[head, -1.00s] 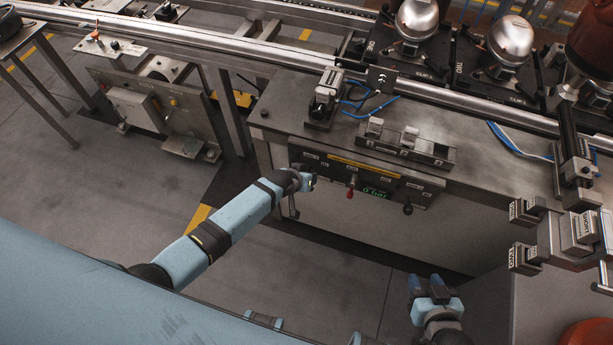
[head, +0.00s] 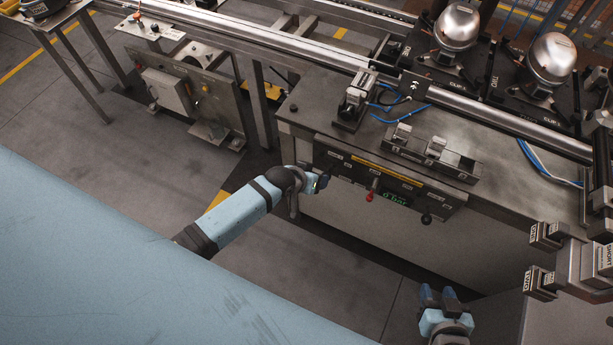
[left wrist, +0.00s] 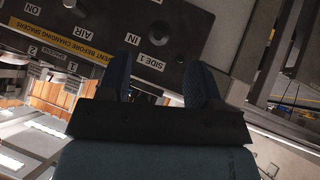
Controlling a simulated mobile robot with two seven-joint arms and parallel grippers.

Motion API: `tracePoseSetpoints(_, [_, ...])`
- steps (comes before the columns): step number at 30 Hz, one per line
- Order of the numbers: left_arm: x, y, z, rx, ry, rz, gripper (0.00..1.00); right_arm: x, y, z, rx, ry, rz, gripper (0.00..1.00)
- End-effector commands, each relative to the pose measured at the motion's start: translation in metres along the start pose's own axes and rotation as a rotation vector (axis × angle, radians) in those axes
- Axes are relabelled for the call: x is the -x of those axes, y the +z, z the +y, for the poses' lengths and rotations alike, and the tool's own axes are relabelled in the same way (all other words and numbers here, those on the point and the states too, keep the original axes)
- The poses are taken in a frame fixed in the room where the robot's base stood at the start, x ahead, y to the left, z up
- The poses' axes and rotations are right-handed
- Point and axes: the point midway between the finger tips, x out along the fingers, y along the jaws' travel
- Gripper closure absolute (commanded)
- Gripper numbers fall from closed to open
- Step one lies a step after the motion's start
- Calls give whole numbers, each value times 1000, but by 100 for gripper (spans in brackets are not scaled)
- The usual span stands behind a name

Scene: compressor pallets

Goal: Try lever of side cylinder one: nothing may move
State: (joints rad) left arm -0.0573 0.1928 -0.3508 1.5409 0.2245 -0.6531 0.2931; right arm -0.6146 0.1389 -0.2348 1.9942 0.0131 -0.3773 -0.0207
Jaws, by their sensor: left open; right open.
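The control panel (head: 345,167) is on the front of the steel bench. It carries a red-knobbed lever (head: 370,196), a green display reading 0 bar (head: 397,199) and a black-knobbed lever (head: 427,218). My left gripper (head: 323,181) is at the panel's left end, open. In the left wrist view, its two fingers (left wrist: 162,82) point at the panel near the SIDE 1 label (left wrist: 150,62). A dark round knob (left wrist: 158,36) lies between that label and the IN label, ahead of the fingers; contact cannot be told. My right gripper (head: 438,296) is open, low in front of the bench, apart from it.
A clamp block (head: 353,102) and a slotted metal holder (head: 433,157) stand on the bench top. Silver domes (head: 457,25) sit on black fixtures behind the rail. Labelled blocks (head: 548,236) are at right. The floor (head: 300,270) before the bench is clear.

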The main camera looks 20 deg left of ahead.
Motion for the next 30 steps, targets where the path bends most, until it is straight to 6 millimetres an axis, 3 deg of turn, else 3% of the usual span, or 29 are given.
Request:
tracePoseSetpoints(3, [22, 0, 0, -1, 0, 1, 42, 0, -1, 0, 1, 0, 0, 57])
tracePoseSetpoints(9, [41, 0, 0, -1, 0, -1, 42, 1, -1, 0, 1, 0, 0, 57])
tracePoseSetpoints(30, [50, 7, 4, -11, 4, 9, 42, 2, -2, 0, 1, 0, -2, 57])
